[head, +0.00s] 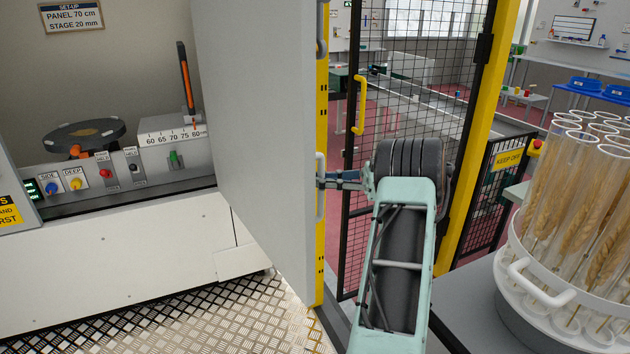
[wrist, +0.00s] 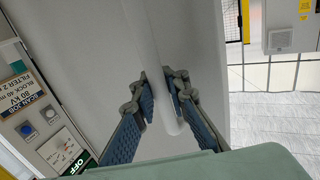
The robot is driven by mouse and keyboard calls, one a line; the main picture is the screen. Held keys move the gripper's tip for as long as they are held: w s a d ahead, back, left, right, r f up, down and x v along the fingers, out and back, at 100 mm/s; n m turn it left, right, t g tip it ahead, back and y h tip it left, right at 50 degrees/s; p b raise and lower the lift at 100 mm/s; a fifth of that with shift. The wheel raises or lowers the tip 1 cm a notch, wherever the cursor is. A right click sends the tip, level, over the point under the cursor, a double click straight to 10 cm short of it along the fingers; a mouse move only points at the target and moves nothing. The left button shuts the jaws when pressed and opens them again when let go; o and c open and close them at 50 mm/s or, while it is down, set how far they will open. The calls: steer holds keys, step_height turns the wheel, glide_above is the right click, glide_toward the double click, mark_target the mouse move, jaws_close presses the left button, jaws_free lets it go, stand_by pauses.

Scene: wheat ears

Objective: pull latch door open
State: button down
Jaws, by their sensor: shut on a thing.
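The door (head: 258,140) is a large pale grey panel with a yellow edge strip, and it stands swung out from the cabinet, whose inside shows to its left. A white bar handle (head: 320,190) sits at the door's edge; in the wrist view the handle (wrist: 164,75) runs down between the fingers. My gripper (head: 325,180) is shut on the handle, with its blue-padded fingers (wrist: 163,103) on either side of it. My arm reaches in from the right of the door in the head view. No separate latch can be made out.
Inside the cabinet are a round dark stage (head: 84,137) and a row of coloured knobs (head: 105,172). A rack of clear tubes with wheat ears (head: 575,215) stands close on the right. A mesh fence with a yellow post (head: 478,130) is behind my arm.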

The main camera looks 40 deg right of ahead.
steer(key=shift+s+d+f, duration=0.1)
steer(key=shift+s+f, duration=0.1)
steer(key=shift+s, duration=0.05)
steer(key=c, duration=2)
jaws_free()
steer(key=shift+s+r, duration=0.1)
steer(key=shift+c, duration=0.2)
steer(key=shift+o, duration=0.4)
steer(key=shift+r, duration=0.1)
steer(key=v, duration=1.2)
